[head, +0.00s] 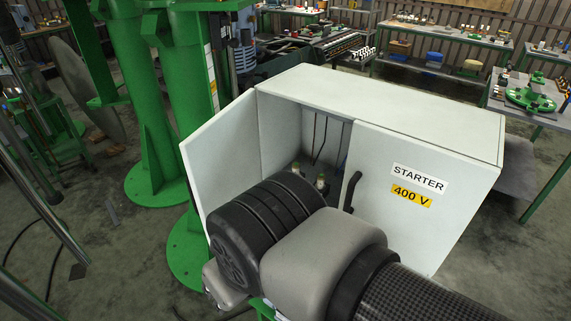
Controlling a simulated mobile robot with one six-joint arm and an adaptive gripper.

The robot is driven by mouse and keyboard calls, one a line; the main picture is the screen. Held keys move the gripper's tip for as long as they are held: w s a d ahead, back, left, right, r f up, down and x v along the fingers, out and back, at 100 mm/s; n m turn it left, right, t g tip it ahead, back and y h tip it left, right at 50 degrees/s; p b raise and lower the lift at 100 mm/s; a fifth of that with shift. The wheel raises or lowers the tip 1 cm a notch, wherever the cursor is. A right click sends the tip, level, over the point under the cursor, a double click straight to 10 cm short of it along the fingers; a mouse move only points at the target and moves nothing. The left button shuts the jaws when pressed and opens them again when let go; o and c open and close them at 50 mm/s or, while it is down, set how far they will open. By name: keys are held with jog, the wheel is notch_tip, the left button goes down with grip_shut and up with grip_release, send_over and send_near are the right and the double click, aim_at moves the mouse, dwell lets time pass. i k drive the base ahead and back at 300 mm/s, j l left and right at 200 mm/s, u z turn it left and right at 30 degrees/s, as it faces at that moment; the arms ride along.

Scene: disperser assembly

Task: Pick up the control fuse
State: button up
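A pale grey starter cabinet (450,225) stands in front of me, labelled "STARTER" and "400 V". Its left door (215,160) is swung open. Inside, a small upright part with a pale, greenish top (321,182) and a similar small part (295,168) show just above my arm. They may be fuses, but they are too small and too covered to tell which is the control fuse. My dark, ribbed arm joint and grey link cover the lower part of the opening. My gripper cannot be made out; the arm hides whatever is below.
Thin dark cables (320,140) hang inside the cabinet. A black handle (350,190) stands at the edge of the right door. Green columns (180,110) rise close on the left. Workbenches (440,40) with parts line the back, and a green bench (530,105) stands right.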

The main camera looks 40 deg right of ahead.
aim_at(321, 177)
jog(key=i+u, duration=0.3)
jog(key=u, duration=0.15)
jog(key=i+l+u, duration=0.15)
jog(key=i+u, duration=0.15)
jog(key=u, duration=0.15)
jog(key=i+l+u, duration=0.25)
jog(key=u, duration=8.5)
